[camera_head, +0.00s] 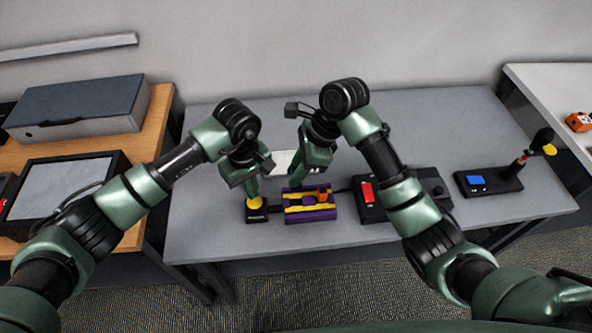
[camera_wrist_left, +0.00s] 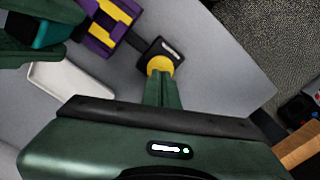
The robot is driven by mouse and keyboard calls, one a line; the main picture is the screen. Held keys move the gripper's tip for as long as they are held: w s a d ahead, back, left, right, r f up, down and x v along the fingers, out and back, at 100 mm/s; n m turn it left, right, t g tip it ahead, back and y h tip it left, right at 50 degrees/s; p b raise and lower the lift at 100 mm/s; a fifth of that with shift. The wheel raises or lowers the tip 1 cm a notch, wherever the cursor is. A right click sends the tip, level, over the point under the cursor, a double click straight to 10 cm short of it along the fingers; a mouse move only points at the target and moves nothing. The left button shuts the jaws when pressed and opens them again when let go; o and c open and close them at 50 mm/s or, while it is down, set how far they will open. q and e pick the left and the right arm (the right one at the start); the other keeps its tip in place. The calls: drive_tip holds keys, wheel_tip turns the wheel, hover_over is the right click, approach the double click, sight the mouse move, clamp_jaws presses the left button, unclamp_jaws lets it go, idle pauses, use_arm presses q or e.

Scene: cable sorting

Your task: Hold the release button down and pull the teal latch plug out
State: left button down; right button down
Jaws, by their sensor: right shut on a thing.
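The round yellow release button (camera_head: 254,203) sits on a small black base left of the purple-and-yellow block (camera_head: 310,215). My left gripper (camera_head: 252,196) points down with its fingertips together at the top of the button; the left wrist view shows them against the yellow cap (camera_wrist_left: 160,66). My right gripper (camera_head: 297,184) is at the back of the block, shut on the teal latch plug (camera_wrist_left: 52,32), which shows between its fingers in the left wrist view. The plug is hidden in the head view.
A white tray (camera_wrist_left: 70,88) lies behind the block. To the right stand a black box with a red switch (camera_head: 367,192) and a black base with a blue button (camera_head: 476,182). The grey table's front left is clear.

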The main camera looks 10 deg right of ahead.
use_arm(q)
drive_tip(key=shift+r, duration=2.15)
